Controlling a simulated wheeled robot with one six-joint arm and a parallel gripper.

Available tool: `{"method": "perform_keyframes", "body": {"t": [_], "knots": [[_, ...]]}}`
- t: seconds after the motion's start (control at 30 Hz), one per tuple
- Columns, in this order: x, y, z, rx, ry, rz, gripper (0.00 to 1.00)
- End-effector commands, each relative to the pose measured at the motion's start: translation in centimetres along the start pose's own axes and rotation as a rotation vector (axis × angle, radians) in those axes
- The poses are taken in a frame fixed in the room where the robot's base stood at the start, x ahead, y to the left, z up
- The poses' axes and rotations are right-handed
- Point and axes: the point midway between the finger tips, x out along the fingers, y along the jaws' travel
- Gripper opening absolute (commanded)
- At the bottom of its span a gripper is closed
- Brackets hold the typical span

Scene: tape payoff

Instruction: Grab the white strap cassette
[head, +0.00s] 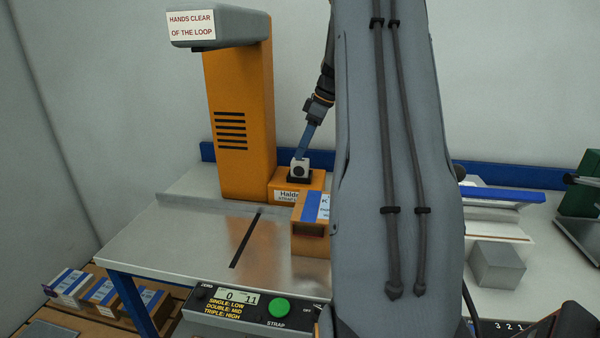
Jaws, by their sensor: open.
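The white strap cassette (299,167) is a small pale block with a dark round spot on its front. It sits in a dark seat on top of the low orange housing, whose label is partly covered, beside the tall orange column. My gripper (303,154) points down from above with its blue fingers at the top of the cassette. It is open; whether the fingers touch the cassette or straddle it is too small to tell. My own arm covers much of the middle of the view.
The orange strapping machine (237,110) rises to the left with a grey overhanging head. A box with a blue stripe (311,225) stands close in front of the cassette. The steel table (180,240) is clear at left. A control panel (250,308) lines the front; a grey block (496,265) is at right.

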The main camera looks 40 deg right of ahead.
Motion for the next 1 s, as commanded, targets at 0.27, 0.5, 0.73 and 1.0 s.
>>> {"method": "perform_keyframes", "body": {"t": [0.27,0.5,0.73,1.0], "knots": [[0.8,1.6,1.1,-0.043,0.021,0.004,0.56],[3.1,1.3,1.1,-0.042,0.02,0.004,0.56],[6.1,1.2,1.0,-0.042,0.02,0.004,0.56],[7.0,1.3,1.0,-0.042,0.02,0.008,0.56]]}}
